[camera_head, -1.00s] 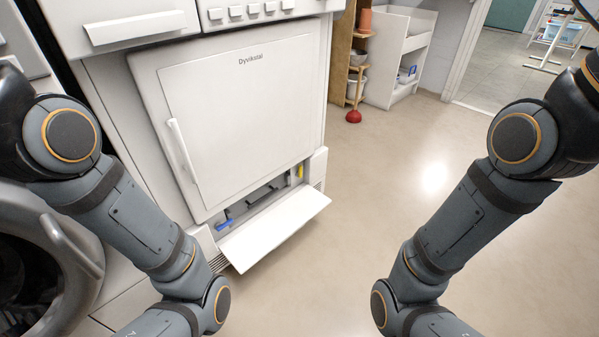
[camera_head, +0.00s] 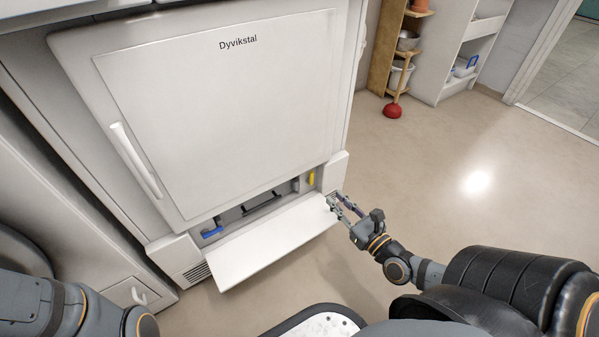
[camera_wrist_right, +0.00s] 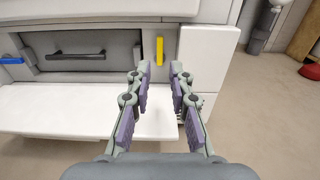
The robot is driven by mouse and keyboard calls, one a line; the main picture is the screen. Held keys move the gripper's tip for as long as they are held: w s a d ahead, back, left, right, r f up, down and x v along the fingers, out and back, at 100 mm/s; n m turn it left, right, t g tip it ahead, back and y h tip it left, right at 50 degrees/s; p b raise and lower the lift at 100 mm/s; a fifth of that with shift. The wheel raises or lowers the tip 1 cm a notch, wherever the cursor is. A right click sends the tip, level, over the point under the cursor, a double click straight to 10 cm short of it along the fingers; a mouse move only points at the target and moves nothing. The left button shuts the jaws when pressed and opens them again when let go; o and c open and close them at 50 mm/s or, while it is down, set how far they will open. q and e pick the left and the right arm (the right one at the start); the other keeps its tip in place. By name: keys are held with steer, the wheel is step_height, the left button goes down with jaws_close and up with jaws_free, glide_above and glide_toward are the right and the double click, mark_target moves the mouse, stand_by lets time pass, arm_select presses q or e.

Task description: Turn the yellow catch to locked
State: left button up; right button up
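The yellow catch (camera_head: 311,178) is a small upright bar at the right end of the low recess under the dryer door. It also shows upright in the right wrist view (camera_wrist_right: 160,49), beyond my fingers. My right gripper (camera_head: 334,200) is near the right end of the open flap, short of the catch. In the right wrist view my right gripper (camera_wrist_right: 159,73) is open and empty, its two fingers apart and pointing toward the recess. A blue catch (camera_head: 212,232) lies sideways at the recess's left end. My left gripper is out of view.
The white flap (camera_head: 270,240) is folded down in front of the recess. A dark handle (camera_head: 262,203) is inside it. The dryer door (camera_head: 220,110) is shut. A red plunger (camera_head: 392,110) stands by shelves; the floor to the right is clear.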

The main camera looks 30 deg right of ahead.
mark_target(313, 175)
steer(key=w+b, duration=0.1)
steer(key=w, duration=0.2)
steer(key=w+b, duration=0.1)
steer(key=w, duration=0.2)
steer(key=w+b, duration=0.1)
steer(key=w, duration=0.2)
steer(key=shift+a+r, duration=0.1)
steer(key=shift+a, duration=0.2)
steer(key=shift+w+a, duration=0.1)
steer(key=shift+w, duration=0.6)
jaws_close()
